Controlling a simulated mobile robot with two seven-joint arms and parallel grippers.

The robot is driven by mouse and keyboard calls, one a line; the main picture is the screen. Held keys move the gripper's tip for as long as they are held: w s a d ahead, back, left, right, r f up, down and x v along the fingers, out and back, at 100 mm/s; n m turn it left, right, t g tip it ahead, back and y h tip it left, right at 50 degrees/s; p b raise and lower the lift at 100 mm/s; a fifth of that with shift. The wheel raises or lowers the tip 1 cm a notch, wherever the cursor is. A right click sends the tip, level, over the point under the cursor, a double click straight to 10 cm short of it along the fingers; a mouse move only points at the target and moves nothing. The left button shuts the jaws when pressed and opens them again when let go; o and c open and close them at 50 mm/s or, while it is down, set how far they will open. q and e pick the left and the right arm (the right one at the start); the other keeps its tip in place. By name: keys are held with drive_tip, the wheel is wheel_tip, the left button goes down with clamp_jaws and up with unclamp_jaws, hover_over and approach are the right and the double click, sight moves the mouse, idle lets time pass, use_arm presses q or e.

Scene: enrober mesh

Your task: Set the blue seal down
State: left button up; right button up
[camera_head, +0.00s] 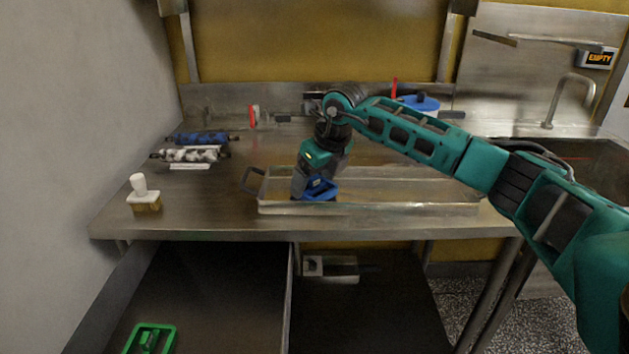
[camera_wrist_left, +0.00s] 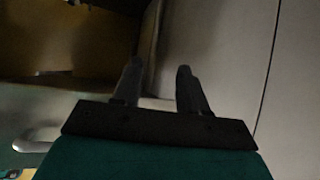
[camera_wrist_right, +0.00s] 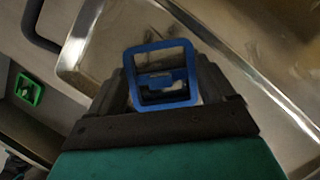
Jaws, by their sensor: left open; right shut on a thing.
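The blue seal (camera_head: 320,189) is a blue rectangular frame with a bar across it. My right gripper (camera_head: 318,182) is shut on it at the left end of a shallow metal tray (camera_head: 400,208) on the steel counter. In the right wrist view the blue seal (camera_wrist_right: 162,75) sits between the fingers of the right gripper (camera_wrist_right: 170,88), over or close to the tray (camera_wrist_right: 90,40). I cannot tell whether it touches the tray floor. My left gripper (camera_wrist_left: 155,85) is open and empty in the left wrist view, and it does not show in the head view.
A green frame-shaped piece (camera_head: 150,339) lies in the lower bin. A white-and-tan brush (camera_head: 144,193) stands at the counter's left. Blue and white rollers (camera_head: 192,154) lie behind it. A blue-lidded container (camera_head: 419,103) is at the back, partly behind my right arm. A sink is at right.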

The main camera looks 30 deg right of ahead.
drive_tip(key=shift+f, duration=0.15)
drive_tip(key=shift+f, duration=0.1)
drive_tip(key=o, duration=0.9)
drive_tip(key=shift+f, duration=0.1)
drive_tip(key=shift+c, duration=0.2)
drive_tip(key=shift+r, duration=0.4)
drive_tip(key=p+v, duration=0.1)
drive_tip(key=v, duration=1)
drive_tip(key=shift+s+r, duration=0.2)
drive_tip(key=shift+r, duration=0.05)
